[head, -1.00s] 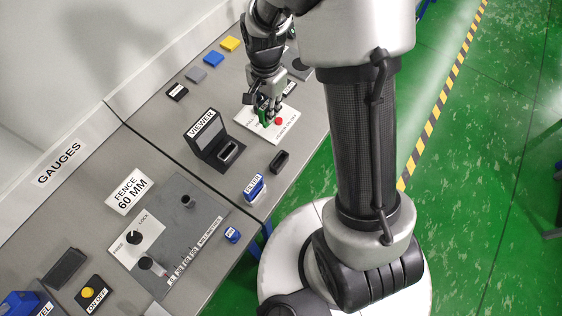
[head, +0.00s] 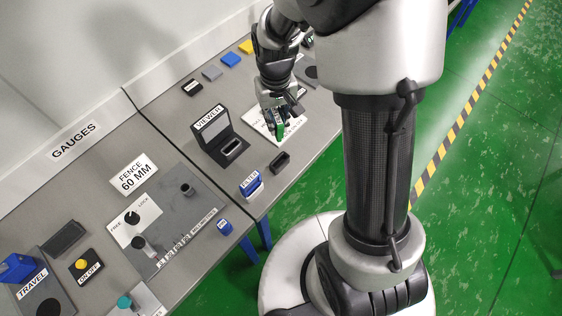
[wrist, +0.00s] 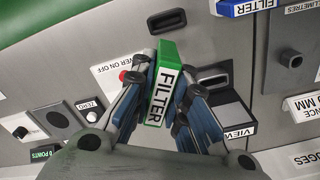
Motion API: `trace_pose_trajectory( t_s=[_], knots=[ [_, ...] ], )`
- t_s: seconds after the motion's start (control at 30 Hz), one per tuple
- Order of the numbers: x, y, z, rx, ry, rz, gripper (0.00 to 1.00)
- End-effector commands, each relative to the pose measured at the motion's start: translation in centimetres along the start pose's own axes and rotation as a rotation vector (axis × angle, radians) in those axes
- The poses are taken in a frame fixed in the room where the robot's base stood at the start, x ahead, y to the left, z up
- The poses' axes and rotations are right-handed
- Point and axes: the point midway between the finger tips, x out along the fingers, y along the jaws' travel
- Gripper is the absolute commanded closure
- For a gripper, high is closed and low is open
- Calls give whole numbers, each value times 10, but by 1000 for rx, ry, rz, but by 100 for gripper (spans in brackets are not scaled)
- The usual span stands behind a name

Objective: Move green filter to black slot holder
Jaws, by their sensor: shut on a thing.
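My gripper (head: 277,122) is shut on the green filter (head: 280,131), seen above the white panel in the head view. In the wrist view the green filter (wrist: 165,85), with its white FILTER label, stands between the two fingers of my gripper (wrist: 168,92). The black slot holder (head: 279,161) is a small empty block on the table, nearer the front edge than the panel.
The VIEWER (head: 214,140) with its own slot stands left of the slot holder. A blue filter (head: 251,186) stands nearer the camera. A white panel (head: 300,121) lies under my gripper, its red button (wrist: 123,75) beside a finger. Bare table lies around the slot holder.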

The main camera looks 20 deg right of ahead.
Motion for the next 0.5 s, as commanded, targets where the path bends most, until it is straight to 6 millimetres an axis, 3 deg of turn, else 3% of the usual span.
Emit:
trace_pose_trajectory(
  t_s=[0.27, 0.5],
  knots=[
    [1, 0, 3, 73, -2, 0, 100],
    [5, -2, 16, 469, -5, 1, 100]
  ],
)
